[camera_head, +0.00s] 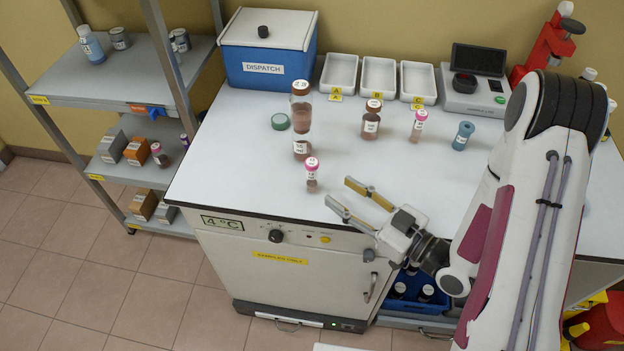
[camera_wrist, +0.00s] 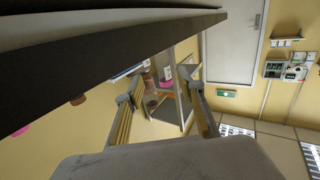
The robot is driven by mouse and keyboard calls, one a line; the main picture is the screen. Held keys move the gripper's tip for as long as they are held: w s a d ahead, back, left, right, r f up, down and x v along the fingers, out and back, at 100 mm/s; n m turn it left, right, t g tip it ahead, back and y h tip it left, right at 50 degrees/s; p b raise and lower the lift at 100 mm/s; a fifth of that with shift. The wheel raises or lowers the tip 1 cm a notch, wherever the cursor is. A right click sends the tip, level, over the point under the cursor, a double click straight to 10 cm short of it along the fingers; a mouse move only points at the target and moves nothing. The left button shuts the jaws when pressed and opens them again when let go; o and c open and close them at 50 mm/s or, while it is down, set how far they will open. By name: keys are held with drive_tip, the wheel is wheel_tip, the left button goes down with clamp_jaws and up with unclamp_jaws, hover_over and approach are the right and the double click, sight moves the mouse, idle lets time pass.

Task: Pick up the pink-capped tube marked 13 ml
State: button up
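Two pink-capped tubes stand upright on the white worktop. The nearer tube (camera_head: 312,185) is close to the front edge; the farther tube (camera_head: 416,131) stands below the white trays. Their label text is too small for me to read, so I cannot tell which is marked 13 ml. My gripper (camera_head: 342,194) is open and empty at the front edge, its fingertips just right of the nearer tube and not touching it. In the wrist view, a pink cap (camera_wrist: 165,73) shows beyond and between my spread fingers (camera_wrist: 160,94).
A tall brown-capped bottle (camera_head: 300,117) stands just behind the nearer tube. The blue dispatch box (camera_head: 264,66) is behind.

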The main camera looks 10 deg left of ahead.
sight(317, 178)
drive_tip(key=shift+s, duration=0.2)
drive_tip(key=shift+w+a, duration=0.1)
drive_tip(key=shift+a, duration=0.05)
drive_tip(key=shift+x, duration=1.2)
drive_tip(key=shift+r, duration=0.1)
drive_tip(key=shift+x, duration=2.6)
drive_tip(key=c, duration=1)
